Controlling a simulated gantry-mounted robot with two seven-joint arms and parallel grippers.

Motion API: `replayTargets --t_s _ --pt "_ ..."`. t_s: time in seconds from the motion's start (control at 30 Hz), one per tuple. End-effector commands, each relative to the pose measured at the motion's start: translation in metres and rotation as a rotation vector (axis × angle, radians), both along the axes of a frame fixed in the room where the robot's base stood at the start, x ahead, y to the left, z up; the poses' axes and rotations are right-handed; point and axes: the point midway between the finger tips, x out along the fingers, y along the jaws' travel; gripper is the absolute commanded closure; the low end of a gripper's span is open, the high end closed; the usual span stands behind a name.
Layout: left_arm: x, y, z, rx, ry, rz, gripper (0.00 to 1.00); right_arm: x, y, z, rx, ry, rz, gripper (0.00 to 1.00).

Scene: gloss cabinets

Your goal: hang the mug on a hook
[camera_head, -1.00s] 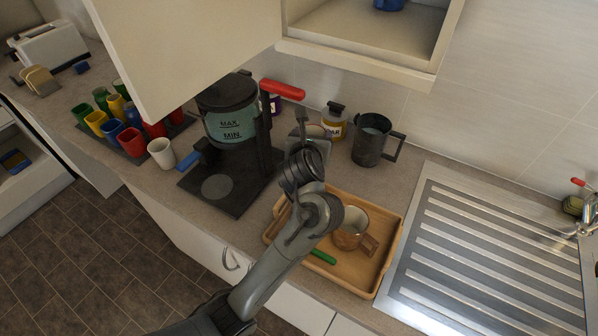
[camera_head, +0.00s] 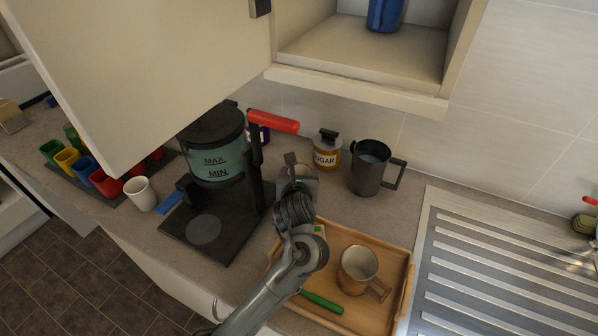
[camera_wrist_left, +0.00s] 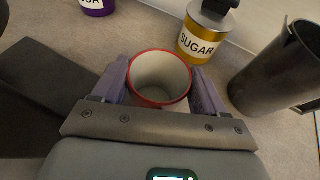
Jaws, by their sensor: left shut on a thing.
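A mug (camera_wrist_left: 160,76) with a red rim and pale inside shows in the left wrist view. It is upright between the two fingers of my left gripper (camera_wrist_left: 160,88), which is shut on it. In the head view my left gripper (camera_head: 298,172) is over the counter between the coffee maker and the sugar jar, and it mostly hides the mug. My right gripper is not in view. No hook shows clearly in these frames.
The coffee maker (camera_head: 215,160) stands left of my gripper; the sugar jar (camera_head: 327,153) and dark jug (camera_head: 371,170) stand right. A wooden tray (camera_head: 398,262) holds a brown mug (camera_head: 357,270). Above are an open cabinet (camera_head: 360,57), a blue item (camera_head: 385,14) and its door (camera_head: 140,70).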

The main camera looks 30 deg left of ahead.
Motion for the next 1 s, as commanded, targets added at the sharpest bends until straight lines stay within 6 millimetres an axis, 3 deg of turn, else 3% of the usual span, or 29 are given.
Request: replayTargets --t_s 0.37,0.4,0.53,1.0 --pt "0.0002 -0.0007 -0.0037 0.0 -0.002 -0.002 0.91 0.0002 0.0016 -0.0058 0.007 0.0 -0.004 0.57" --pt "0.0001 -0.0003 -0.003 0.0 0.0 -0.001 0.23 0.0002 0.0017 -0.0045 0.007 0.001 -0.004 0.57" --pt "0.0 -0.0003 -0.0028 0.0 0.0 -0.001 0.03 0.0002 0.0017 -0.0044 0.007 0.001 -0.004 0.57" --pt "-0.0046 -0.0033 0.0036 -0.002 -0.002 -0.002 0.02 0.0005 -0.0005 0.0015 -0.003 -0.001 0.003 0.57"
